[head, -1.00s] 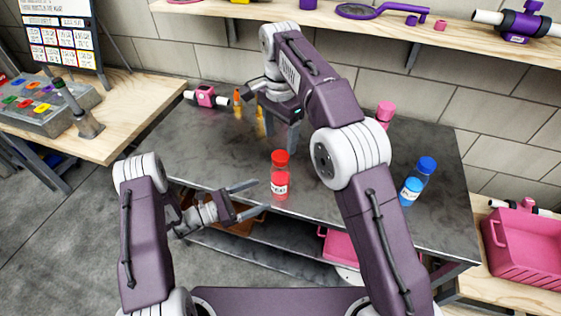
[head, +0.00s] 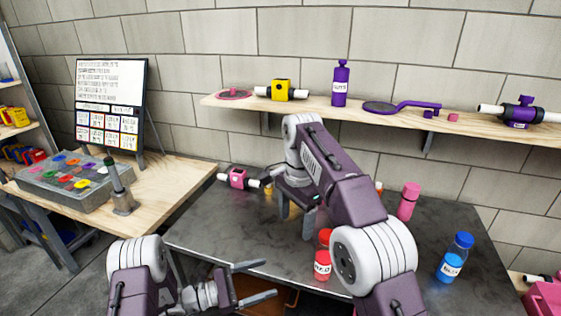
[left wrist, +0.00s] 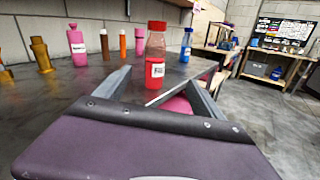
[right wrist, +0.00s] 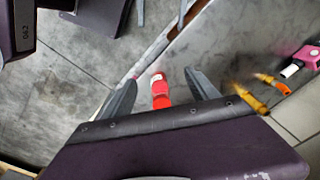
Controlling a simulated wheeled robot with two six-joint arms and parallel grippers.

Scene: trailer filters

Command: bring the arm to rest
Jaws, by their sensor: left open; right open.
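My left gripper (head: 270,279) is open and empty, low in the head view, left of a red bottle (head: 322,264). In the left wrist view the red bottle (left wrist: 156,55) stands upright beyond and between the open fingers (left wrist: 160,76). My right gripper (head: 296,222) is open and empty, its fingers pointing down over the grey table (head: 215,222). In the right wrist view the red bottle (right wrist: 160,92) shows between its open fingers (right wrist: 160,77); no contact is visible. My right arm partly hides the bottle in the head view.
A pink bottle (head: 408,203) and a blue bottle (head: 454,260) stand on the table's right side. A pink fitting (head: 238,179) lies at the back left. A loaded shelf (head: 300,103) runs along the wall. A wooden bench (head: 165,178) is at left.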

